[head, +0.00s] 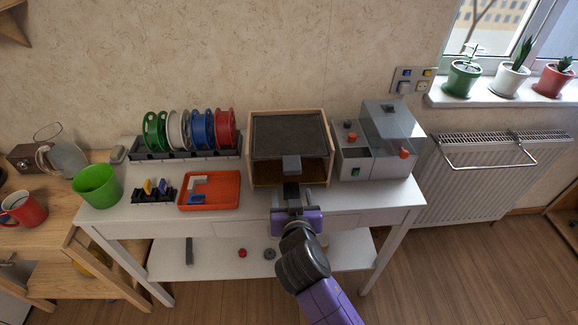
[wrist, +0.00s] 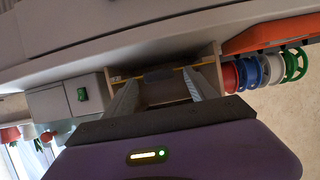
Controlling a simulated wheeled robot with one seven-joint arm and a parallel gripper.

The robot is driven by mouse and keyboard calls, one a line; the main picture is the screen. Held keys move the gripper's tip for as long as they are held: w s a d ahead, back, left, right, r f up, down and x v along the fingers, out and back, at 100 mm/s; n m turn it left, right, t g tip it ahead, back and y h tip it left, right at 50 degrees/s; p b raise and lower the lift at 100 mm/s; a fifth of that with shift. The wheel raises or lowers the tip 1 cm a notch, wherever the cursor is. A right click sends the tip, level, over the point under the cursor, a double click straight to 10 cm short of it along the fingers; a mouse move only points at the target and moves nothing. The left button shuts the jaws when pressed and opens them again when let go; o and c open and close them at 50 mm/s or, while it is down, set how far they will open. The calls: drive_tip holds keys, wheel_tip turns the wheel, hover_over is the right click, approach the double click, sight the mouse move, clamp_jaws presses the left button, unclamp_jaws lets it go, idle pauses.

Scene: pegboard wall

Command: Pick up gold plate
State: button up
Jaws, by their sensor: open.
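The gold plate looks like the brownish-gold flat sheet (head: 265,175) inside the open-fronted wooden box at the middle of the table. In the wrist view it shows edge-on as a thin yellow strip (wrist: 192,65). A grey block (head: 291,164) sits at the middle of the box opening, and it also shows in the wrist view (wrist: 158,73). Whether the block is joined to the plate I cannot tell. My gripper (head: 291,188) is in front of the box, pointing into it. In the wrist view its two fingers (wrist: 165,84) are apart, with nothing clearly held between them.
The wooden box (head: 329,168) has a dark top. A grey machine (head: 365,162) stands close on its right. On its left are an orange tray (head: 227,203), a rack of coloured spools (head: 190,133) and a green cup (head: 97,185). The table (head: 350,200) has bare space along its front.

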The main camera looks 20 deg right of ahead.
clamp_jaws()
drive_tip(key=shift+r, duration=0.15)
idle(0.4)
